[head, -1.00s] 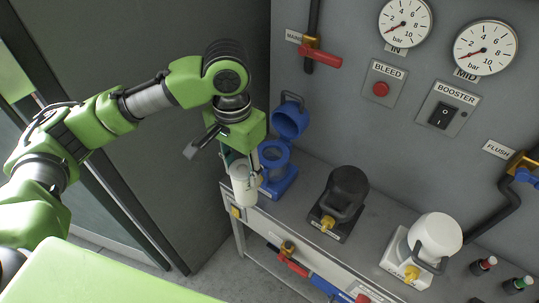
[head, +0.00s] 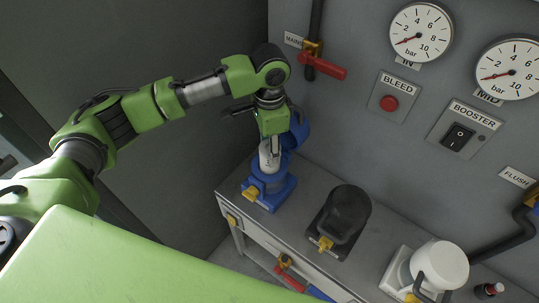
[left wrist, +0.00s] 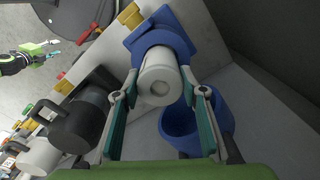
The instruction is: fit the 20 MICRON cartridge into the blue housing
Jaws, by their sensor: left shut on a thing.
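My left gripper (head: 270,148) is shut on a white cylindrical cartridge (head: 267,160), held upright over the blue housing (head: 264,193) at the left end of the bench. In the left wrist view the cartridge (left wrist: 160,76) lies between the two fingers, lined up with the blue housing (left wrist: 146,39). Its lower end meets or enters the housing's mouth; I cannot tell how deep. Its label is not readable. The housing's blue cap (left wrist: 196,124) is swung open behind it, partly hidden by my gripper in the head view. My right gripper (left wrist: 54,49) shows small in the left wrist view, open and empty.
A black housing (head: 343,213) and a white housing (head: 437,265) stand to the right on the grey bench (head: 305,190). The wall behind carries gauges, a red-handled valve (head: 322,66) and switches. Pipes with red and blue parts run below the bench top.

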